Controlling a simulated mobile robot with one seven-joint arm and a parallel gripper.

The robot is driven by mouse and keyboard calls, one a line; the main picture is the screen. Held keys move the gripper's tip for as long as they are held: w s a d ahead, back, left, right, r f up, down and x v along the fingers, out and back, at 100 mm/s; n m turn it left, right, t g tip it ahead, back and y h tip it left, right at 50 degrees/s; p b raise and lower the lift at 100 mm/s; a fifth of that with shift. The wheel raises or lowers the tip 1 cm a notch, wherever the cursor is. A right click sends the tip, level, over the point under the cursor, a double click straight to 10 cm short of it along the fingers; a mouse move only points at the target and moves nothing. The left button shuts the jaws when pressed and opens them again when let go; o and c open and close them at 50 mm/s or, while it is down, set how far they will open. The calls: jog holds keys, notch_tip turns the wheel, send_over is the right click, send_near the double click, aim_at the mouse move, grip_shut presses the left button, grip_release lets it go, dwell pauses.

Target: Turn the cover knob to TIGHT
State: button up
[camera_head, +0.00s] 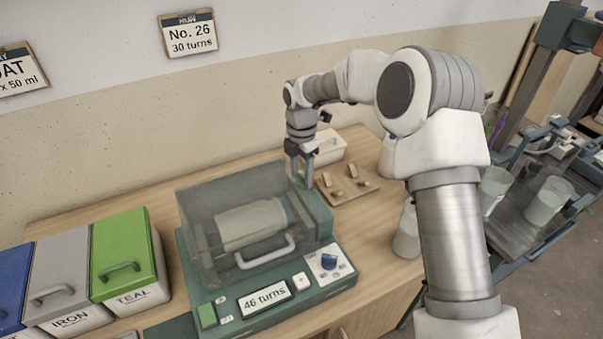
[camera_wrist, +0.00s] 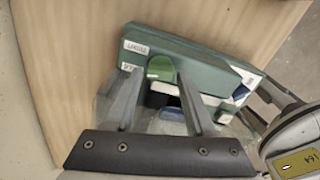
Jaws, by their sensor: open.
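The machine (camera_head: 268,307) is a green base on the table with a clear cover (camera_head: 205,215) over a pale drum (camera_head: 250,222). In the wrist view, a round green knob (camera_wrist: 161,67) shows on the green housing (camera_wrist: 185,50), between the fingertips. My gripper (camera_head: 302,180) is at the machine's back right end, pointing down; its fingers (camera_wrist: 160,80) are open on either side of the knob, and I cannot tell whether they touch it. A small label (camera_wrist: 135,47) lies beside the knob, too small to read surely. In the head view the gripper hides the knob.
The front panel has a blue knob (camera_head: 328,261) and a display (camera_head: 264,297) reading 46 turns. A wooden board with pegs (camera_head: 360,184) and a white box (camera_head: 328,147) stand right of the gripper. Lidded bins (camera_head: 125,255) stand left. A white cup (camera_head: 405,238) stands near my arm.

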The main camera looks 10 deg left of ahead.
grip_shut()
jog(key=m, duration=0.4)
jog(key=shift+w+a, duration=0.1)
dwell(0.3)
grip_release()
jog(key=shift+r, duration=0.1)
